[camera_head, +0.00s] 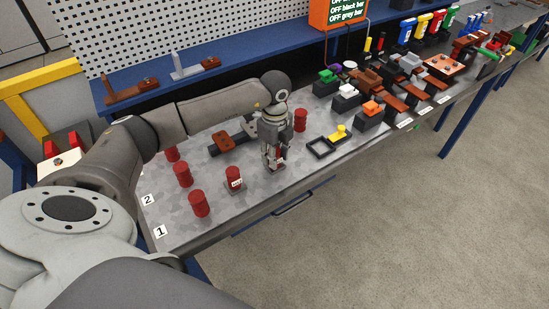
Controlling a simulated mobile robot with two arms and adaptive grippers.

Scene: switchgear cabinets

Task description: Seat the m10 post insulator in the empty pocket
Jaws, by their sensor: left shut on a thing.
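My left gripper (273,163) points down low over the grey-speckled bench top (250,210). It is shut on a small, mostly hidden piece, of which only a little red shows between the fingers. I cannot read whether this is the m10 post insulator. A red post insulator with a small white label (235,183) stands upright just left of the gripper. More red cylinders stand further left, one at the front (199,204) and one behind it (183,174). Another red cylinder (300,120) stands behind the gripper to the right. I cannot make out the empty pocket. My right gripper is out of view.
A dark block with a brown part (222,141) lies behind the labelled insulator. A black frame with a yellow piece (340,134) lies right of the gripper. Dark blocks with coloured tops (371,111) crowd the bench further right. The front bench strip is clear.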

